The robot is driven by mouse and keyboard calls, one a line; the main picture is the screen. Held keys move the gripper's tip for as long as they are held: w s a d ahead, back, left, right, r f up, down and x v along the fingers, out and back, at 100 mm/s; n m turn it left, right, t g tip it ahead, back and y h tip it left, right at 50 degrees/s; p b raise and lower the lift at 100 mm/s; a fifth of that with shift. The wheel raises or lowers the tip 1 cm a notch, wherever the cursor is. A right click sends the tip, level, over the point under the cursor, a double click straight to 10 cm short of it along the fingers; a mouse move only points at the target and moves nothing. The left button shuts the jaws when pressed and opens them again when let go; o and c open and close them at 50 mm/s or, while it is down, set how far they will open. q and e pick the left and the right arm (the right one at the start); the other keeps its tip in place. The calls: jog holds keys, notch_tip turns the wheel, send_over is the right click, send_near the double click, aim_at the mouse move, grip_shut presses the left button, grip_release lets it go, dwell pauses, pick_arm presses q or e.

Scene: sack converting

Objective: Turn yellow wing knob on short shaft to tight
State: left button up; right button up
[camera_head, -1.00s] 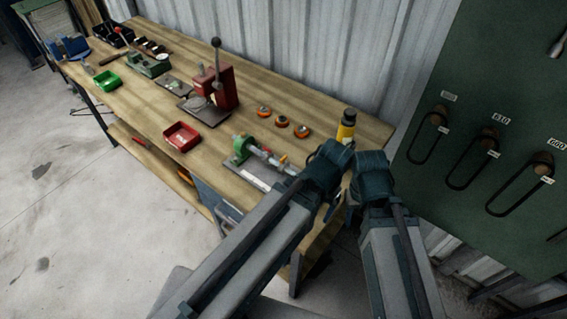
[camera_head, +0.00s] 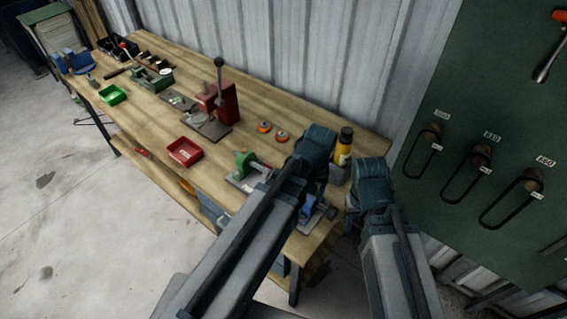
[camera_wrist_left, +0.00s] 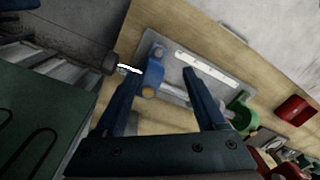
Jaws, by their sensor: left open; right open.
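The shaft fixture lies near the right end of the bench: a grey plate (camera_wrist_left: 205,68) with a white strip, a green bracket (camera_wrist_left: 243,115), a blue bracket (camera_wrist_left: 153,74) and a pale shaft (camera_wrist_left: 174,95) between them. A dark round knob (camera_wrist_left: 113,62) sticks out beyond the blue bracket. I cannot make out a yellow wing knob. My left gripper (camera_wrist_left: 160,78) is open, its fingers either side of the blue bracket and shaft in the wrist view; contact cannot be told. In the head view my left arm covers the fixture's middle. My right gripper (camera_head: 356,200) is right of the bench, its fingers mostly hidden.
A yellow bottle with black cap (camera_head: 343,148) stands close behind my left wrist. Orange rings (camera_head: 273,131), a red press (camera_head: 223,100) and a red tray (camera_head: 185,152) are further left. A green panel with hanging belts (camera_head: 490,130) is at right.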

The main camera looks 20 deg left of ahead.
pick_arm(q)
jog(key=w+a+r+n+p, duration=0.6)
jog(key=w+a+r+n, duration=0.3)
jog(key=a+n, duration=0.1)
jog(key=shift+w+a+n+h+p, duration=0.2)
jog(key=shift+w+n+h+p, duration=0.15)
jog(key=shift+n, duration=0.35)
pick_arm(e)
notch_tip(320, 180, up, 9)
pick_arm(q)
jog(key=shift+f, duration=0.15)
pick_arm(e)
jog(key=shift+f, duration=0.1)
pick_arm(q)
notch_tip(320, 180, down, 14)
jog(key=b, duration=1.3)
jog(key=shift+r+b, duration=0.2)
jog(key=shift+b, duration=0.2)
pick_arm(e)
notch_tip(320, 180, down, 14)
jog(key=shift+r, duration=0.2)
pick_arm(q)
grip_shut()
